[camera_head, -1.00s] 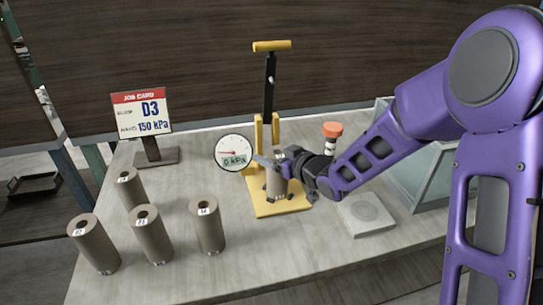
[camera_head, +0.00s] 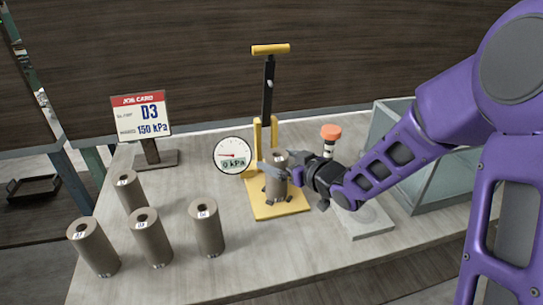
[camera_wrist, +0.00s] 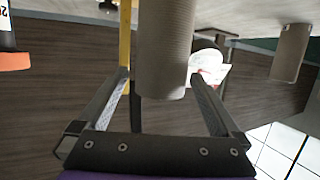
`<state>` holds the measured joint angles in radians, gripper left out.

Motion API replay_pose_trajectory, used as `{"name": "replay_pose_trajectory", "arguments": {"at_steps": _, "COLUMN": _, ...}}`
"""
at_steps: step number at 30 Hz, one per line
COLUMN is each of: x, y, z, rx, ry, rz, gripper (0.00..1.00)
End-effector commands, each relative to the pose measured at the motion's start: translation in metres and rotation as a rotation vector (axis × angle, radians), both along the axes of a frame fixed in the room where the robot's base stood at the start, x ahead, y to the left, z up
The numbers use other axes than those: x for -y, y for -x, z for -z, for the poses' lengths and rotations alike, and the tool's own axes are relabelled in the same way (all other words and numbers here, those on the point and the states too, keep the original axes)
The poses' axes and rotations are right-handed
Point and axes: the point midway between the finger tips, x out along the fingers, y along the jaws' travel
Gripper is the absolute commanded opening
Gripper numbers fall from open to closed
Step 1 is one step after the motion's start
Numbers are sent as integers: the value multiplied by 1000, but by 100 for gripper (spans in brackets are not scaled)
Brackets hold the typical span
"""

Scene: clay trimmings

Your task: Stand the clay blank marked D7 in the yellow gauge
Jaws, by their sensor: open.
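A grey-brown clay blank (camera_head: 277,188) with a hole in its top stands upright on the base of the yellow gauge (camera_head: 262,208). I cannot read its mark. My gripper (camera_head: 272,170) reaches in from the right at the blank's upper part, jaws open, one finger in front of it. In the wrist view the blank (camera_wrist: 165,45) lies between the spread fingers (camera_wrist: 160,82), with gaps visible at both sides. The dial (camera_head: 233,155) reads 0 kPa.
Several similar blanks (camera_head: 150,240) stand upright at the table's left, their labels too small to read surely. An orange-topped item (camera_head: 330,133) stands behind my wrist. A pale flat block (camera_head: 368,222) and a glass-sided box (camera_head: 440,180) are at right. The front middle is clear.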

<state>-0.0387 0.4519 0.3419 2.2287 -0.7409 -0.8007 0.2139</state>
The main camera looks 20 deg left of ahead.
Motion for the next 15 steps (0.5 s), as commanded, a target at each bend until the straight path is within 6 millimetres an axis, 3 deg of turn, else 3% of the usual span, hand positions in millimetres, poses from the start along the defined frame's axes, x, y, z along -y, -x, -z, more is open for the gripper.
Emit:
{"name": "replay_pose_trajectory", "arguments": {"at_steps": 6, "x": 38, "y": 27, "z": -16, "rx": 1, "ry": 1, "rz": 4, "gripper": 100}}
{"name": "replay_pose_trajectory", "arguments": {"at_steps": 15, "x": 62, "y": 45, "z": -24, "rx": 0, "ry": 1, "rz": 1, "gripper": 100}}
